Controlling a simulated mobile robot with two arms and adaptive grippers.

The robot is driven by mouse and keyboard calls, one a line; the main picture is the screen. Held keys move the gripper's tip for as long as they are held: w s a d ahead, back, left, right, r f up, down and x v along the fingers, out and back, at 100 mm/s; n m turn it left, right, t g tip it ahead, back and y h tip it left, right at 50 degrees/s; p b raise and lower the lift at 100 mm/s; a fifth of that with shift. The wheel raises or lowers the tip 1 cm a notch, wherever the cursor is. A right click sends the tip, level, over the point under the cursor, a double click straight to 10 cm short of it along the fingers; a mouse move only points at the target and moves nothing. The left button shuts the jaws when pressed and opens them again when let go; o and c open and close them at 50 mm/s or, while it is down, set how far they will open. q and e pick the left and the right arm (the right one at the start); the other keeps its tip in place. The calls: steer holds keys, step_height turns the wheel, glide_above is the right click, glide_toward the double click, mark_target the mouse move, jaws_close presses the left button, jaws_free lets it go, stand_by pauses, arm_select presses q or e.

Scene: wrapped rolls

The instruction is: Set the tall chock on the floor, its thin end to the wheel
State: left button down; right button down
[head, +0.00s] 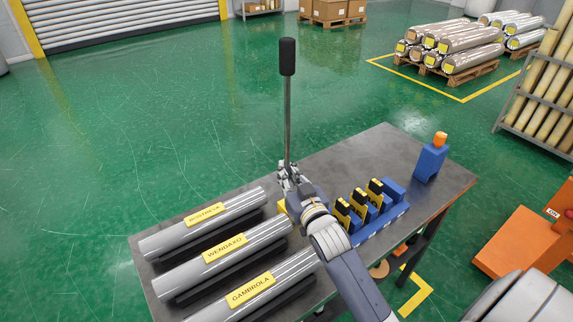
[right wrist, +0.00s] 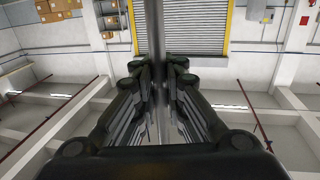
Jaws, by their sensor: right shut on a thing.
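My right gripper (head: 288,180) is shut on a thin grey upright rod (head: 287,115) with a black grip (head: 287,57) at its top. The right wrist view shows the rod (right wrist: 154,30) between the fingers (right wrist: 155,75). A bit of yellow (head: 282,205) shows just below the gripper, mostly hidden by my arm; I cannot tell whether it is a chock joined to the rod. The gripper is over the dark table (head: 330,160). I cannot make out a wheel for certain. My left gripper is not in view.
Three labelled grey rolls (head: 215,258) lie on the table's left. A blue rack (head: 385,220) with black-and-yellow pieces (head: 359,200) and an orange-topped blue block (head: 430,162) stand right. An orange unit (head: 515,240) is on the floor at right. Green floor (head: 150,120) beyond is clear.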

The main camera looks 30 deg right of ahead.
steer(key=shift+r, duration=0.3)
steer(key=c, duration=2.1)
jaws_free()
steer(key=shift+f, duration=0.35)
steer(key=o, duration=0.4)
steer(key=shift+o, duration=0.2)
steer(key=shift+s+r, duration=0.1)
